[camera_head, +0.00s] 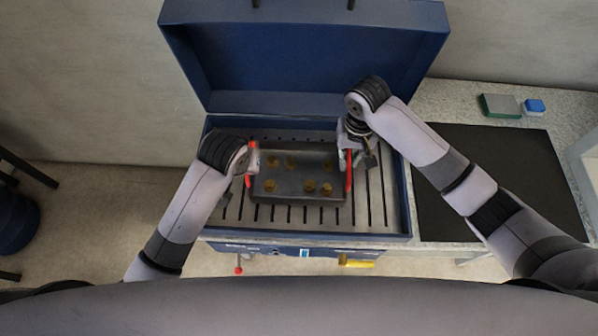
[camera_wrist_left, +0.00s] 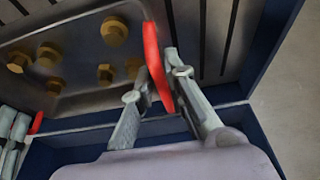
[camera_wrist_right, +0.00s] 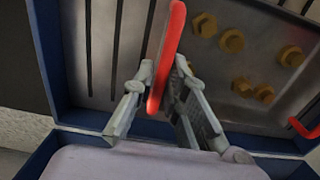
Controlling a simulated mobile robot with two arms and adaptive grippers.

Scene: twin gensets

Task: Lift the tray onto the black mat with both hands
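The black mat (camera_head: 510,165) lies empty on the counter at the right, partly hidden by my right arm.
The blue case (camera_head: 408,205) has raised walls around the tray, and its lid (camera_head: 300,60) stands open behind. A green-and-grey block (camera_head: 500,105) and a small blue block (camera_head: 534,106) lie beyond the mat. A yellow handle (camera_head: 355,262) is on the case's front.

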